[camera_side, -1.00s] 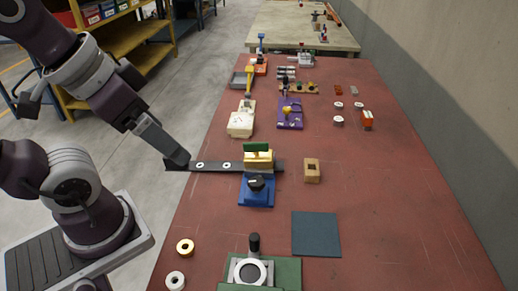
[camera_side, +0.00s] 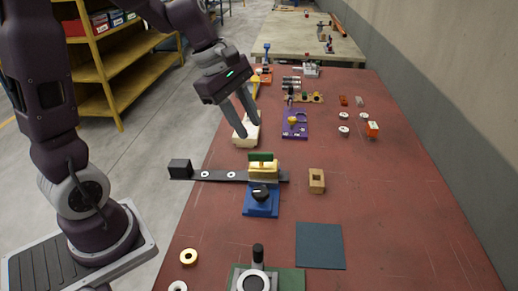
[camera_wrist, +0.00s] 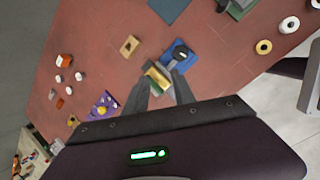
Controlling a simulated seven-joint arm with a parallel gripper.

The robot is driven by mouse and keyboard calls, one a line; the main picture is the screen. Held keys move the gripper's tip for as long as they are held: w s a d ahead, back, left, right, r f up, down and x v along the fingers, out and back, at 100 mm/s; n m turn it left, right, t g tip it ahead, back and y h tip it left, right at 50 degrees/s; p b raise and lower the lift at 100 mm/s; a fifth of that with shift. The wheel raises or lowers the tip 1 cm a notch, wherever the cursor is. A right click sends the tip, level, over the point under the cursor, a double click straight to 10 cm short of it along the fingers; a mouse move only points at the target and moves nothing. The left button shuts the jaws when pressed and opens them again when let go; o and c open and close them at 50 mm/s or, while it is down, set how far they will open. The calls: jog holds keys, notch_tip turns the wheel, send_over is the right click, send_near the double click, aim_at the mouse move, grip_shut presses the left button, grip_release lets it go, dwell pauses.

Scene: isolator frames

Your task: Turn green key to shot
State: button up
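The green key (camera_side: 261,157) is an upright green handle on top of a yellow block (camera_side: 263,172). The block sits behind a blue base with a black knob (camera_side: 261,192). In the wrist view the yellow block (camera_wrist: 158,77) lies just beyond my fingertips, with the blue base (camera_wrist: 181,52) past it; the key's angle is hard to tell there. My gripper (camera_side: 248,128) points down in the air above the table, behind and above the key. Its two fingers (camera_wrist: 160,83) are apart with nothing between them. It appears apart from the key.
A wooden block (camera_side: 316,181) with a hole stands to the right. A purple fixture (camera_side: 295,124) and a cream one (camera_side: 246,131) stand behind. A blue-grey mat (camera_side: 320,245) lies in front.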

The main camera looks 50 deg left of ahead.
aim_at(260, 153)
jog(key=w+a+f+n, duration=0.1)
jog(key=f+n, duration=0.1)
jog(key=w+a+f+n, duration=0.3)
jog(key=a+f+n, duration=0.1)
jog(key=n, duration=0.1)
jog(key=shift+w+a+f, duration=0.25)
jog(key=shift+f, duration=0.05)
jog(key=x, duration=0.5)
jog(key=shift+w+d+f, duration=0.1)
jog(key=shift+f, duration=0.3)
jog(key=shift+w+d+f, duration=0.15)
jog(key=shift+f, duration=0.3)
grip_shut()
